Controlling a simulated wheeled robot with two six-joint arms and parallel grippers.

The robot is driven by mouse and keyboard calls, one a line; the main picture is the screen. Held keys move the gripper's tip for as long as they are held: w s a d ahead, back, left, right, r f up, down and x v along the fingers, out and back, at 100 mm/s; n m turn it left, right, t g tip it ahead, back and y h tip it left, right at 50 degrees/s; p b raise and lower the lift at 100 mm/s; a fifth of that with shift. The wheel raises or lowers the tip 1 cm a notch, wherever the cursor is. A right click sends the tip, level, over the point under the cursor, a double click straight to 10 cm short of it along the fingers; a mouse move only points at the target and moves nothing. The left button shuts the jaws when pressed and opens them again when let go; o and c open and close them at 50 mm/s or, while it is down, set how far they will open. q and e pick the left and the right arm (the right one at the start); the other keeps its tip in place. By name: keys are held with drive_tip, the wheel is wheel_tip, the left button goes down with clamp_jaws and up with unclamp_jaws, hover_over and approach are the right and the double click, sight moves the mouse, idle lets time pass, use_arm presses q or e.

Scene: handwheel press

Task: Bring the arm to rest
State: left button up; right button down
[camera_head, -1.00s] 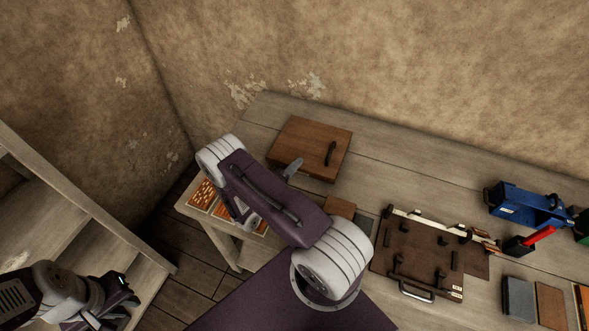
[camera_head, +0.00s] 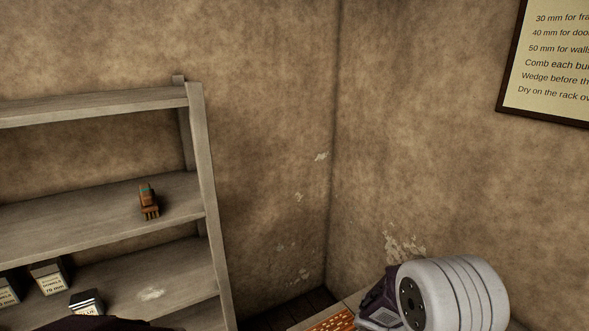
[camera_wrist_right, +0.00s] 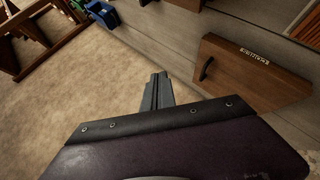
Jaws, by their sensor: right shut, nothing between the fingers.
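My right gripper (camera_wrist_right: 158,92) shows in the right wrist view with its two grey fingers together and nothing between them. It is over the table area, left of a brown wooden board (camera_wrist_right: 250,78) with a dark handle, and it appears apart from it. In the head view, part of my right arm (camera_head: 452,296) shows at the bottom right; its gripper is hidden or out of frame there. My left gripper is not in view; a dark shape at the bottom left edge may be my left arm.
A wooden shelf unit (camera_head: 203,170) stands at the left with a small brown brush-like item (camera_head: 148,201) and several labelled boxes (camera_head: 48,276). A lettered sign (camera_head: 555,60) hangs at right. A blue tool (camera_wrist_right: 96,20) and a wooden rack (camera_wrist_right: 22,42) show in the wrist view.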

drive_tip(key=s+a+f+n+t+y, duration=0.1)
drive_tip(key=s+a+f+y, duration=0.15)
drive_tip(key=a, duration=0.25)
drive_tip(key=s+a+f+n+y, duration=0.1)
drive_tip(key=s+a+y, duration=0.1)
drive_tip(key=a+y, duration=0.25)
drive_tip(key=w+a+f+n+t+y, duration=0.2)
drive_tip(key=a+n, duration=0.4)
drive_tip(key=a, duration=0.3)
drive_tip(key=shift+w+a+t+y, duration=0.25)
drive_tip(key=shift+w+t+y, duration=0.65)
drive_tip(key=shift+w+y, duration=0.25)
